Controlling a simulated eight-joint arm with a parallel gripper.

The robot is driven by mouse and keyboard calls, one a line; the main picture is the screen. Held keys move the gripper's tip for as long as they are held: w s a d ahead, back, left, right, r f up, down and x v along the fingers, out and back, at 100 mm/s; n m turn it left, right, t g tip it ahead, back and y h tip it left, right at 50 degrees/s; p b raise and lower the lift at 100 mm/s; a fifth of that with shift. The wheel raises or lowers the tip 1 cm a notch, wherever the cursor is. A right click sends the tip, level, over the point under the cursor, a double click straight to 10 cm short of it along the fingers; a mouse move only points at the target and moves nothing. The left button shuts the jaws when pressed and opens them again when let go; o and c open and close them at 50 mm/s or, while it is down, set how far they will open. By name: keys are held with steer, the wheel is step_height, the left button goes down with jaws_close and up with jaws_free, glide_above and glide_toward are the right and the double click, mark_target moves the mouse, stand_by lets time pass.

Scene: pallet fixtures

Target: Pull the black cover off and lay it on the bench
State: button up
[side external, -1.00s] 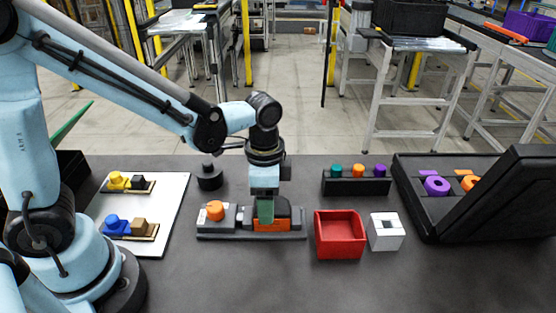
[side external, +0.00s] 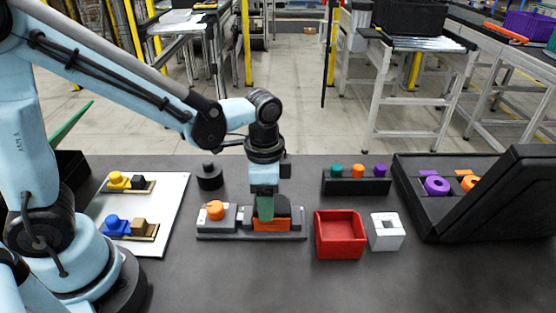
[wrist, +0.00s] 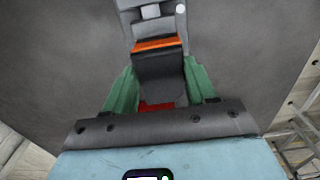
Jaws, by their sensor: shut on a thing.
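The black cover (side external: 283,211) sits at the right part of a low grey fixture (side external: 218,236), above an orange block (side external: 271,225). My gripper (side external: 265,210) points down there, and its green fingers are shut on the cover. In the wrist view the dark cover (wrist: 160,72) lies between the two green fingers, with an orange strip beyond it. A finger hides part of the cover in the side view, and I cannot tell whether it is clear of the fixture.
An orange knob (side external: 215,210) stands on the fixture's left part. A red bin (side external: 340,236) and a white-grey block (side external: 386,231) stand to the right. A black knobbed cylinder (side external: 209,178) and a peg rack (side external: 356,185) stand behind. Bare bench lies in front.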

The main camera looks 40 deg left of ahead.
steer(key=shift+r, duration=0.15)
steer(key=shift+r, duration=2.45)
steer(key=shift+w, duration=0.1)
steer(key=w+d+r, duration=0.1)
steer(key=w+d, duration=0.2)
steer(key=w, duration=0.3)
glide_above(285, 181)
step_height(285, 181, down, 7)
steer(key=shift+r, duration=0.1)
steer(key=shift+f, duration=1.95)
steer(key=shift+f, duration=0.15)
